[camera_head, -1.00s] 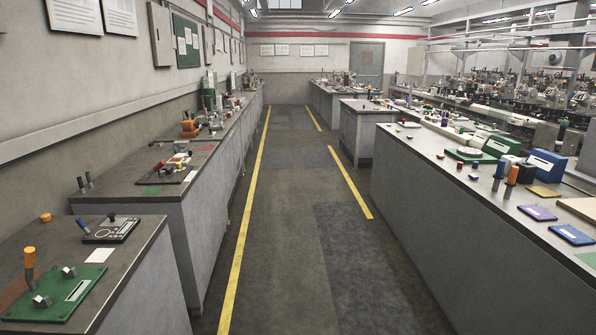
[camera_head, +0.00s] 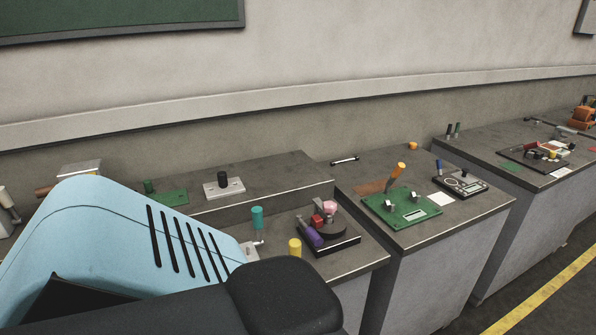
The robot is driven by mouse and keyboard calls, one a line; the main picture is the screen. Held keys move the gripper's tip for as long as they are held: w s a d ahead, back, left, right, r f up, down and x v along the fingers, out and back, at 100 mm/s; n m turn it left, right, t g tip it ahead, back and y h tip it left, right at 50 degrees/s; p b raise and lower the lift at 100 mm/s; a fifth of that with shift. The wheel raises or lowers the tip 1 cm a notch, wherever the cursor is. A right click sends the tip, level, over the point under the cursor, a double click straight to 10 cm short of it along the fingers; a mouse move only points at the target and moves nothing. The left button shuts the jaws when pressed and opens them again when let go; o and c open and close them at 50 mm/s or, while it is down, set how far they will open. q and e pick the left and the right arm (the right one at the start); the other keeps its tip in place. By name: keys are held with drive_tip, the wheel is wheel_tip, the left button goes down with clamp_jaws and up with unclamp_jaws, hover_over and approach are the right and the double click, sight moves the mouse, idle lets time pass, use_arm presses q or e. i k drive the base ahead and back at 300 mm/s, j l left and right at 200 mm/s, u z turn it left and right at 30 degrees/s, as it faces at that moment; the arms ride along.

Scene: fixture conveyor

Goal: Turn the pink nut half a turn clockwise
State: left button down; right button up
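A small pink rounded piece (camera_head: 330,207), which may be the pink nut, sits on a dark fixture (camera_head: 340,243) on the bench in the middle of the view. A red block (camera_head: 316,221) and a purple cylinder (camera_head: 313,237) are close beside it. Its exact shape is too small to tell. A light blue and black part of my own body fills the lower left and hides part of the bench. Neither of my grippers shows in the view.
A teal cylinder (camera_head: 257,217) and a yellow cylinder (camera_head: 295,247) stand left of the fixture. To the right, a bench holds a green board (camera_head: 402,207) with an orange-handled tool (camera_head: 396,175) and a black panel (camera_head: 461,184). The floor (camera_head: 560,270) is free at the lower right.

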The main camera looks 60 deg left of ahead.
sight(329, 207)
drive_tip(key=u, duration=1.75)
